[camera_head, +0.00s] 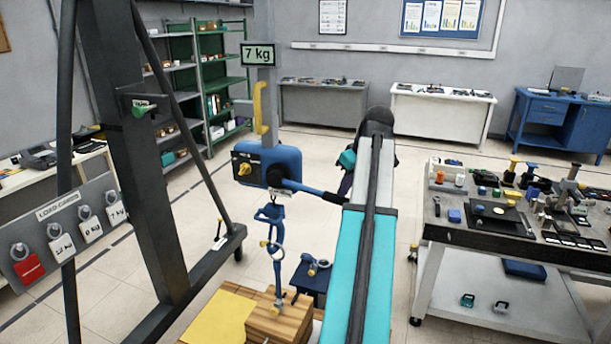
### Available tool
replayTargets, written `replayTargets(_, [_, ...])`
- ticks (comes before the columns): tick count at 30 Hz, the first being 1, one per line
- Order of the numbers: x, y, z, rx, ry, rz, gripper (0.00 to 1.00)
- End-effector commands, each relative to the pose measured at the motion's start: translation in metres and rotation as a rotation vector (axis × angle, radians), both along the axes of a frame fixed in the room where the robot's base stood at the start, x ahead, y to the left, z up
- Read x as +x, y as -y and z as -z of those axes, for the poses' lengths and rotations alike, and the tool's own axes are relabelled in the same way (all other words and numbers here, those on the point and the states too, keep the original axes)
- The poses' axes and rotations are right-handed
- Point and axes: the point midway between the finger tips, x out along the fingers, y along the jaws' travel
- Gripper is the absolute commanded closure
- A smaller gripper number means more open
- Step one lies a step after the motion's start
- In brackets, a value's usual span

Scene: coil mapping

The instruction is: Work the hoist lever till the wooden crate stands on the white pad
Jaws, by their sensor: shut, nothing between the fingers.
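The blue hoist (281,165) hangs from a yellow hook (262,108). Its blue lever (300,187) points right and slightly down, with a black grip (334,198) near my arm. A blue lower hook assembly (275,245) hangs below the hoist and reaches the wooden crate (283,318) at the bottom edge. Whether the crate is raised or resting cannot be told. I cannot make out a white pad. My teal arm link rises in front; my gripper's fingers do not show, and I cannot tell whether they touch the lever.
A dark steel frame stands left, with a load cards board (70,232). A yellow sheet (222,316) lies beside the crate. A cluttered workbench (470,238) stands right. Tiled floor is open behind the hoist.

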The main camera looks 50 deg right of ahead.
Motion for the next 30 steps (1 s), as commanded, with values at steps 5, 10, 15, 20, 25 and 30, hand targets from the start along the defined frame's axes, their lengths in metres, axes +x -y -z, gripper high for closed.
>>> replayTargets(5, [0.0,0.0,0.019,-0.001,-0.001,0.0,1.0])
replayTargets(10, [0.0,0.0,0.024,-0.001,-0.001,0.0,1.0])
replayTargets(15, [0.0,0.0,0.024,-0.001,-0.001,0.0,1.0])
replayTargets(20, [0.0,0.0,0.025,-0.001,-0.001,0.0,1.0])
replayTargets(25, [0.002,-0.001,0.036,0.0,-0.002,0.0,1.0])
replayTargets(30, [0.003,-0.001,0.034,-0.001,-0.001,0.0,1.0])
